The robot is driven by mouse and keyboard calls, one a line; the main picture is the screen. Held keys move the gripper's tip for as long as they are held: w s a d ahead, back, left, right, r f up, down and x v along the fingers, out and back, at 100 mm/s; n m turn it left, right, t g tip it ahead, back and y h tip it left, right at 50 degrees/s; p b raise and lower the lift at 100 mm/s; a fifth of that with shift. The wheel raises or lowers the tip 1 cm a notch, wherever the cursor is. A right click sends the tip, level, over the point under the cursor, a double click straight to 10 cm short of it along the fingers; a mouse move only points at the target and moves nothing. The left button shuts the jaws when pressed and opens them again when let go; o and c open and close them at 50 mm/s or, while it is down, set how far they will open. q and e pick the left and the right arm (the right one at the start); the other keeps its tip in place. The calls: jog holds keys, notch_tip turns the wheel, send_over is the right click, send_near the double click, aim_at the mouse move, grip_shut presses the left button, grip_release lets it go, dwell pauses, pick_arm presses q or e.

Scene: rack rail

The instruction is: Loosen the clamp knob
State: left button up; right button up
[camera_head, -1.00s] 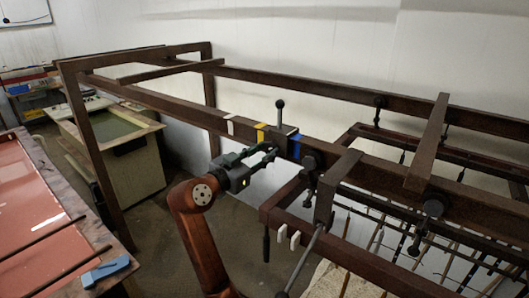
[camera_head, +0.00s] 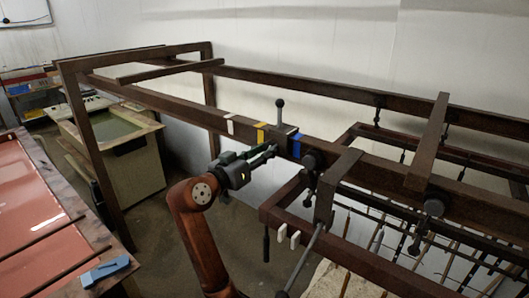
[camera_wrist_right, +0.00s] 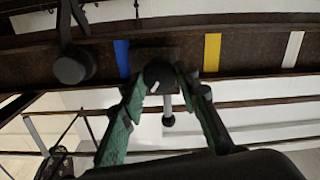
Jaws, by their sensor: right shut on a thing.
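The clamp (camera_head: 284,131) sits on the long brown rail between a yellow and a blue tape mark. A thin lever with a ball end (camera_head: 280,103) stands upright on it. My right gripper (camera_head: 272,150) reaches the clamp's near face from the left, shut on the knob there. In the right wrist view the dark round clamp knob (camera_wrist_right: 157,75), with a white mark on its face, sits between the green-padded fingertips of the right gripper (camera_wrist_right: 160,83). The ball lever (camera_wrist_right: 168,119) shows below it. In the head view the fingers mostly hide the knob. My left gripper is not in view.
Yellow tape (camera_head: 261,132), white tape (camera_head: 230,125) and blue tape (camera_head: 296,146) mark the rail. Another dark knob (camera_head: 309,160) and a brown bracket (camera_head: 330,187) are close on the right. A blue tool (camera_head: 106,271) lies on the table at left.

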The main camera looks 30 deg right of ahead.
jog(key=n, duration=0.4)
jog(key=shift+r+n, duration=0.1)
jog(key=shift+n, duration=0.2)
jog(key=n+p, duration=0.2)
jog(key=n, duration=0.6)
jog(key=shift+n+p, duration=0.35)
jog(key=shift+n, duration=1.75)
jog(key=o, duration=1.2)
jog(key=shift+c, duration=0.2)
jog(key=shift+a, duration=0.1)
